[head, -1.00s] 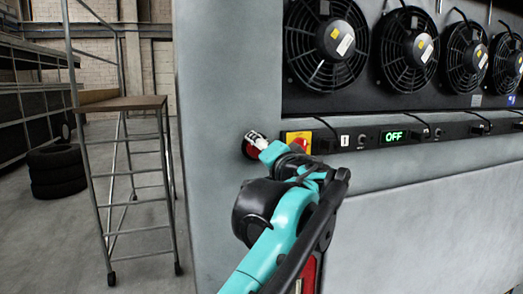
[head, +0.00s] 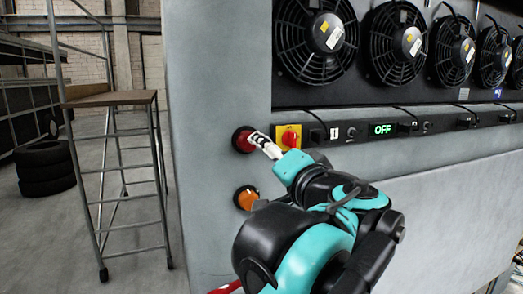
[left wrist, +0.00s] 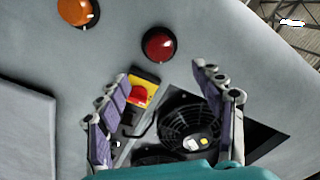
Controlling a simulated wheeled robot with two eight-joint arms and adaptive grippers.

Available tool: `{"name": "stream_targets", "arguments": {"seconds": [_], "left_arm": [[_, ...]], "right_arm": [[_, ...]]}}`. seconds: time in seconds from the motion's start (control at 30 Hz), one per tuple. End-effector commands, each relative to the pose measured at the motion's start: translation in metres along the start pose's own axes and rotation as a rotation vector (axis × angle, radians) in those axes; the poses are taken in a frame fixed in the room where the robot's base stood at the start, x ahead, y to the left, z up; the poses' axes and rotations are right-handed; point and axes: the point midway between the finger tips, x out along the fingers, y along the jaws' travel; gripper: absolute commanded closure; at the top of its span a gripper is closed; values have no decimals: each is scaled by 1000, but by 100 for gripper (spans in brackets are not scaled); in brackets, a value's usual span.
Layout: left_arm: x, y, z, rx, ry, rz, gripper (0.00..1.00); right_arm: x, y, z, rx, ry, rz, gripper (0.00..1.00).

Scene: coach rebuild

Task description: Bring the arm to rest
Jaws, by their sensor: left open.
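My left arm reaches up from the bottom of the head view. Its teal and black gripper (head: 264,143) is in front of the grey panel, just right of the red round lamp (head: 241,140). In the left wrist view the two purple-grey fingers (left wrist: 160,74) stand wide apart with nothing between them. That view shows the red lamp (left wrist: 159,44) beyond the fingertips and a red and yellow rotary switch (left wrist: 141,90) between the fingers. The head view does not clearly show whether the gripper touches the panel. My right gripper is not in view.
An orange lamp (head: 246,197) sits below the red one, close to my arm. The rotary switch (head: 289,138), a green "OFF" display (head: 382,129) and several fans (head: 315,34) are to the right. A wheeled step ladder (head: 110,98) and stacked tyres (head: 45,168) stand left, with open floor around.

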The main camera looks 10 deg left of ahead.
Motion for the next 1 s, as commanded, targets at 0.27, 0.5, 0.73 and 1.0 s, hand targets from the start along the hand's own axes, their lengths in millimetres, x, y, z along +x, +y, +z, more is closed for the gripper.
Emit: {"name": "stream_targets", "arguments": {"seconds": [0.27, 0.5, 0.73, 1.0], "left_arm": [[-10, 0, 0, 0, 0, 0, 33], [-8, 6, 8, 1, -10, 6, 33], [7, 84, 113, 8, -143, 115, 33], [8, 221, 289, -30, -353, 336, 33]], "right_arm": [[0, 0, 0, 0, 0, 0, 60], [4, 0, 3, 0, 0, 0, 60], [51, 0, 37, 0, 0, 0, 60], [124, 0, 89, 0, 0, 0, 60]]}}
